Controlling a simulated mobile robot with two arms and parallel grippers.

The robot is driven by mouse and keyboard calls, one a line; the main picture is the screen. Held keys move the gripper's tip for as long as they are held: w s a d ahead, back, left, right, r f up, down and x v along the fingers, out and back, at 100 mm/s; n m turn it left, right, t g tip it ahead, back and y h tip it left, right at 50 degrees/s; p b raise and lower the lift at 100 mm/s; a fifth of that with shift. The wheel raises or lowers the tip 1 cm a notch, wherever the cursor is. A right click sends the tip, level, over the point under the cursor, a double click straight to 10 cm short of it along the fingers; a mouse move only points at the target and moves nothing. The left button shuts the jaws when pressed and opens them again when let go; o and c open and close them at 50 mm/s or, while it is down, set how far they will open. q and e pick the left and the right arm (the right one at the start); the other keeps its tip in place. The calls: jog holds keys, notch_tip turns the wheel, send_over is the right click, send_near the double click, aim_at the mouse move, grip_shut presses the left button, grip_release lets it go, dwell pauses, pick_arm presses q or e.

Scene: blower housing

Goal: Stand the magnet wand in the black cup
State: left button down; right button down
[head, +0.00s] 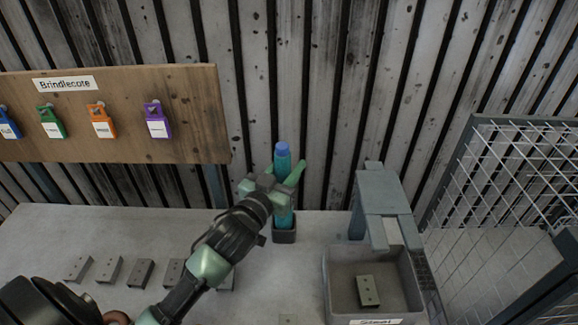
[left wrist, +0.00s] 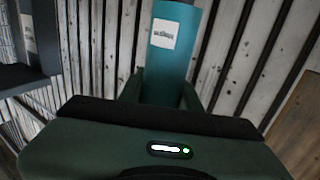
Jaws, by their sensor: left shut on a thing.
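The magnet wand (head: 283,160) is a teal stick with a blue-violet top end. It stands about upright in the head view, and its lower part reaches down to the mouth of the small black cup (head: 284,237). The lower end looks inside the cup, but I cannot tell whether it touches the bottom. My left gripper (head: 284,182) is shut around the wand's middle, above the cup. In the left wrist view the wand (left wrist: 174,65) shows a white label between the green fingers. The cup is not clear there. My right gripper is not in view.
A grey bin (head: 335,290) with a small block (head: 367,291) stands right of the cup, beside a grey upright device (head: 384,205). Several grey blocks (head: 142,272) lie along the left of the table. A wooden board (head: 120,145) with coloured tags and a wire cage (head: 510,190) flank the area.

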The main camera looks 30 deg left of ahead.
pick_arm(q)
notch_tip(320, 180, down, 2)
jog(key=shift+b, duration=0.85)
jog(key=shift+f+b, duration=0.7)
jog(key=shift+f, duration=0.4)
jog(key=c, duration=0.9)
grip_release()
jog(key=s+b, duration=0.2)
jog(key=s, duration=0.6)
